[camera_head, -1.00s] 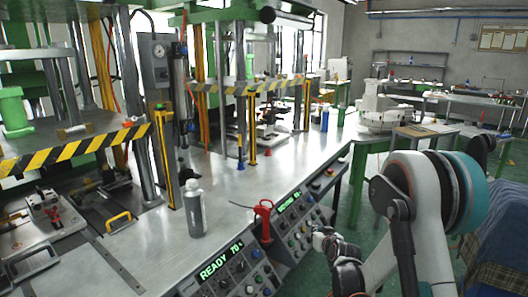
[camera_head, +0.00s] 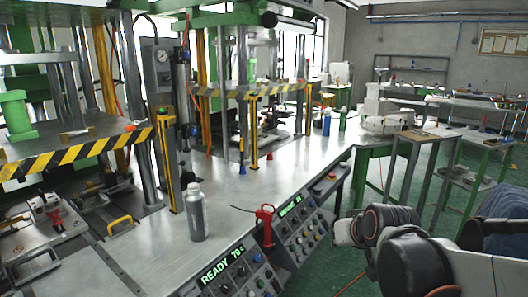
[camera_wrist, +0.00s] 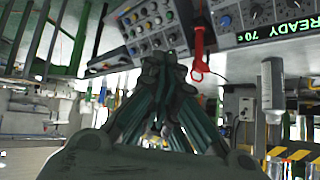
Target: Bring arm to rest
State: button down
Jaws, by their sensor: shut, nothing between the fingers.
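My arm shows at the lower right of the head view, folded low in front of the bench's control panels. My gripper (camera_wrist: 165,65) shows in the wrist view with its fingertips together and nothing between them. In the head view I cannot make out its fingers. In the wrist view the scene is upside down, and the fingers point toward the control panel (camera_wrist: 150,25), apart from it as far as I can tell.
A steel bench (camera_head: 280,175) carries a grey bottle (camera_head: 195,212) and presses with striped guards (camera_head: 75,152). A red-handled tool (camera_head: 266,225) hangs at the panel edge. Side tables (camera_head: 410,140) stand at the right. Green floor (camera_head: 345,268) shows between bench and my arm.

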jog(key=s+d+f+g+h, duration=0.1)
jog(key=s+g, duration=0.1)
jog(key=s, duration=1.9)
jog(key=shift+d+f, duration=0.15)
